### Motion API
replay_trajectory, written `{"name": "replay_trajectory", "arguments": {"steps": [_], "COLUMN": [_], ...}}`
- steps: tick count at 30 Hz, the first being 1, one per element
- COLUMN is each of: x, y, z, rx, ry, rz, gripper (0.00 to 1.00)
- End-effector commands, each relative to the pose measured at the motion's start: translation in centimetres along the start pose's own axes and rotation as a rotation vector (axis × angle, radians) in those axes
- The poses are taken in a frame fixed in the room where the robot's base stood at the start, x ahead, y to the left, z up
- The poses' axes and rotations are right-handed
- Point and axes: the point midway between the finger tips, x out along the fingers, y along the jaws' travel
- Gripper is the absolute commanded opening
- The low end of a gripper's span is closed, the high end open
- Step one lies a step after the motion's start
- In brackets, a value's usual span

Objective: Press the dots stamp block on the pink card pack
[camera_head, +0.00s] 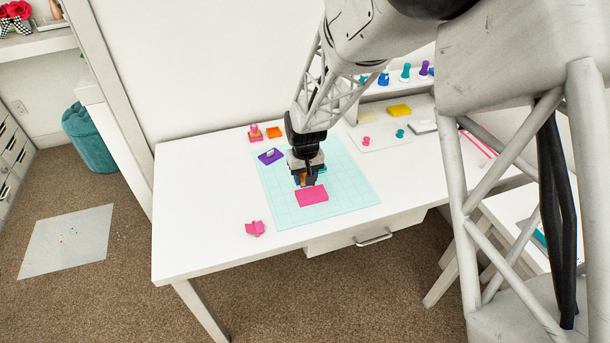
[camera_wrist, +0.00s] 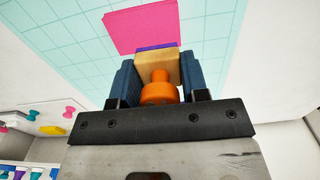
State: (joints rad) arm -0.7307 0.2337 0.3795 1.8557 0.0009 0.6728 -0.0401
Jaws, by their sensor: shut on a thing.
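My gripper (camera_head: 306,180) is shut on a stamp block (camera_wrist: 160,66) with a wooden body, an orange knob handle and a purple edge at its far face. In the wrist view the two dark blue fingers of my gripper (camera_wrist: 158,76) stand on either side of the block. The stamped face is turned away, so its dots pattern is hidden. The pink card pack (camera_head: 313,197) lies flat on the teal cutting mat (camera_head: 350,192). My gripper is above the mat at the pack's back edge. The pack (camera_wrist: 180,22) shows just beyond the block; contact cannot be told.
A purple pad (camera_head: 270,156) lies at the mat's back left corner. A pink stamp (camera_head: 255,134) and an orange pad (camera_head: 273,132) are behind it. A pink folded piece (camera_head: 255,229) is front left. A pale tray (camera_head: 382,144) with small knobs stands back right. The table's left side is clear.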

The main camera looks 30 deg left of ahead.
Motion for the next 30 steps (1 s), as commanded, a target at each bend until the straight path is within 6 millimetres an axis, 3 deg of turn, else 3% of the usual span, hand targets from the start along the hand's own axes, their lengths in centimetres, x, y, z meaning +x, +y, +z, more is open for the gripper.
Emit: {"name": "replay_trajectory", "arguments": {"steps": [4, 21, 30], "x": [0.0, 3.7, 4.6], "y": [0.0, 0.0, 0.0], "z": [0.0, 0.0, 0.0], "rx": [0.0, 0.001, 0.001], "ry": [0.0, 0.0, 0.0], "rz": [0.0, 0.0, 0.0], "gripper": [0.04, 0.04, 0.04]}}
